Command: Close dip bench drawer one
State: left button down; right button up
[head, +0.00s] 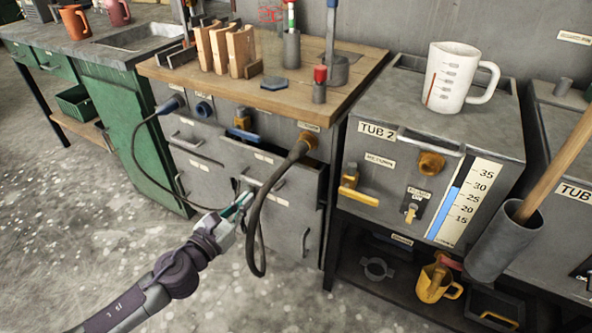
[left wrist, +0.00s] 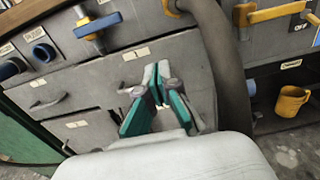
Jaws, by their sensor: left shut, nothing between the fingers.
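The dip bench (head: 318,118) has a wooden top and grey drawers beneath. One upper drawer (head: 284,170) stands pulled out, with its dark inside showing along its top edge; its label is too small to read. Its bar handle (head: 271,179) is on the front. My left gripper (head: 246,197) is shut and empty, close in front of this drawer's face, just left of the hanging hose. In the left wrist view the shut fingers (left wrist: 158,78) point at the drawer face (left wrist: 140,65); I cannot tell whether they touch it. My right gripper is not in view.
A thick dark hose (head: 257,228) loops down in front of the drawer, close to my gripper. A thinner cable (head: 138,150) hangs on the left. Tub 2 (head: 378,147) stands at the right, with a yellow mug (head: 432,288) on the shelf below. The floor in front is clear.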

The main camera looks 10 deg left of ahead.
pick_arm(q)
send_near(280, 161)
jog(key=x, duration=0.6)
jog(key=shift+w+d+b, duration=0.1)
jog(key=shift+w+b, duration=0.1)
jog(key=shift+b, duration=0.1)
jog(key=shift+w+d, duration=0.2)
jog(key=shift+w, duration=0.25)
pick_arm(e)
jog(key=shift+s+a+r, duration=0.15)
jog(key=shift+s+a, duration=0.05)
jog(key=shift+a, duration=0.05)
pick_arm(q)
jog(key=shift+w, duration=0.1)
